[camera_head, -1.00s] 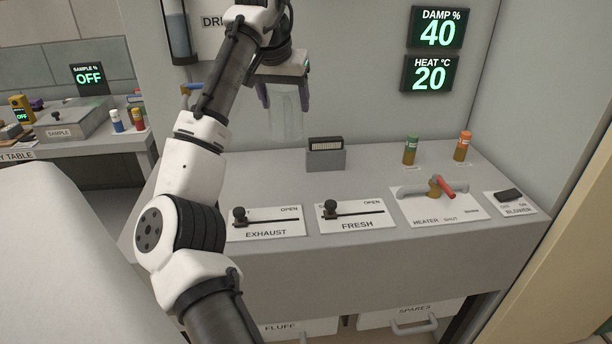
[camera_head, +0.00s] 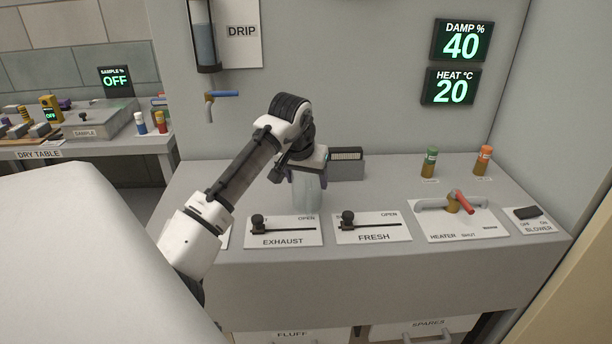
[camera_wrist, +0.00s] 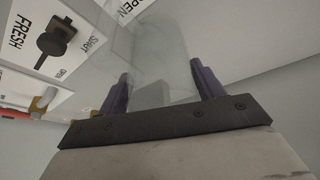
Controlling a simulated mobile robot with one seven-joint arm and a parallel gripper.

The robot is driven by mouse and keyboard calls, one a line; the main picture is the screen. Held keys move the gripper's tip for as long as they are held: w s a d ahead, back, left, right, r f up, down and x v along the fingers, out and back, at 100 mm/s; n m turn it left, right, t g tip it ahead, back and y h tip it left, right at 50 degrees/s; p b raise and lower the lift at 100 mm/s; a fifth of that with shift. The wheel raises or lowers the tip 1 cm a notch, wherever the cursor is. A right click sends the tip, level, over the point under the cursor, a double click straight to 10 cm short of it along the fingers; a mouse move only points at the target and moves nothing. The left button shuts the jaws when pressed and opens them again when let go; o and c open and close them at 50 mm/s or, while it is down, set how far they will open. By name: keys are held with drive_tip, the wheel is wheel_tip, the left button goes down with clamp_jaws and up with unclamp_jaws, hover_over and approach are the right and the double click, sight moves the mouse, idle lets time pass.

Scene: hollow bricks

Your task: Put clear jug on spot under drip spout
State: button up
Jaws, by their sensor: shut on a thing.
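The clear jug (camera_head: 307,194) is a see-through vessel held upright in my gripper (camera_head: 307,176), low over the counter behind the exhaust panel. I cannot tell whether its base touches the counter. In the wrist view the jug (camera_wrist: 158,60) sits between the two purple fingers of my gripper (camera_wrist: 160,82), which are shut on it. The drip spout (camera_head: 209,104) is a small tap with a blue handle on the wall, to the left of and above the jug. The counter spot under the spout is partly hidden by my arm.
The exhaust slider (camera_head: 284,230) and fresh slider (camera_head: 372,227) stand along the counter front. A grey block (camera_head: 346,163) stands behind, right of my gripper. Green-capped (camera_head: 430,162) and orange-capped (camera_head: 483,160) bottles stand further right. The counter's back left looks clear.

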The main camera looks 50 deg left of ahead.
drive_tip(key=o, duration=0.6)
drive_tip(key=shift+f, duration=0.1)
drive_tip(key=o, duration=0.4)
drive_tip(key=shift+o, duration=0.2)
